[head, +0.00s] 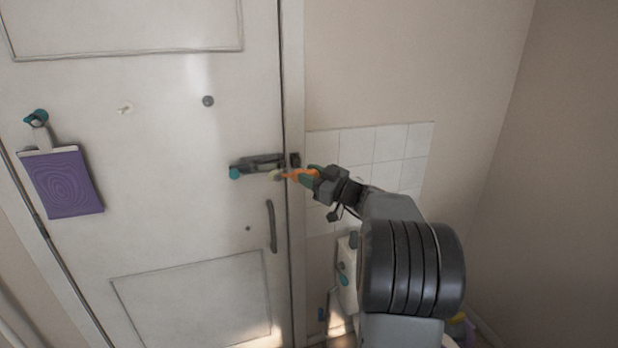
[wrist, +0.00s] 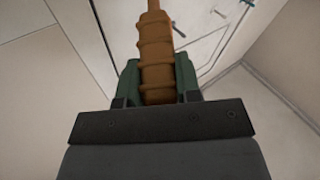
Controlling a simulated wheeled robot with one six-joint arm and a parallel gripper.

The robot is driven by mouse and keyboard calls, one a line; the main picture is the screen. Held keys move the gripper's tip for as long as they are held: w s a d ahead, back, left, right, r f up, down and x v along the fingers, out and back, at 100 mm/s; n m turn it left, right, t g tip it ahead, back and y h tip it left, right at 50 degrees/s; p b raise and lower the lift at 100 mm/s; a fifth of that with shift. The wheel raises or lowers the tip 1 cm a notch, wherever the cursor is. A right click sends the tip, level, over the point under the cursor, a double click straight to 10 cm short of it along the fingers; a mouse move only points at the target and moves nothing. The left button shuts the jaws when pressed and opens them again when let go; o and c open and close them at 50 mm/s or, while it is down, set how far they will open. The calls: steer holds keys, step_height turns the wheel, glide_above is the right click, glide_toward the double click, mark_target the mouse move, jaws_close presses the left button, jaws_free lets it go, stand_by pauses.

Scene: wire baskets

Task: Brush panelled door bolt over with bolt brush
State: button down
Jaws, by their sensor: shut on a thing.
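The panelled door (head: 180,215) is white and fills the left of the head view. Its dark bolt (head: 258,162) lies across the right edge of the door, with a teal knob at its left end. My gripper (head: 314,174) is shut on the orange-brown handle of the bolt brush (head: 298,175). The handle also fills the middle of the wrist view (wrist: 156,65), between the green fingers. The brush's pale head (head: 276,176) points left, just below the bolt's right part. I cannot tell whether it touches the bolt.
A dark pull handle (head: 271,226) is on the door below the bolt. A purple board (head: 66,183) hangs from a teal hook at the left. White tiles (head: 390,148) are on the wall behind my gripper. A white box (head: 347,275) with teal knobs is below.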

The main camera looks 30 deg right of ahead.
steer(key=shift+f+b, duration=0.2)
steer(key=shift+b, duration=0.9)
steer(key=shift+b, duration=0.3)
steer(key=shift+w+d+r+b, duration=0.1)
steer(key=shift+w+d+b, duration=0.1)
steer(key=shift+w, duration=0.65)
steer(key=shift+w+d+r+b, duration=0.1)
steer(key=shift+w+d+b, duration=0.1)
steer(key=shift+w, duration=0.6)
steer(key=shift+w+d+r+b, duration=0.1)
steer(key=shift+w+b, duration=0.1)
steer(key=shift+w, duration=0.65)
steer(key=shift+f+b, duration=0.2)
steer(key=shift+b, duration=0.15)
steer(key=shift+r+b, duration=0.15)
steer(key=shift+b, duration=0.4)
steer(key=shift+b, duration=0.95)
steer(key=shift+r, duration=0.15)
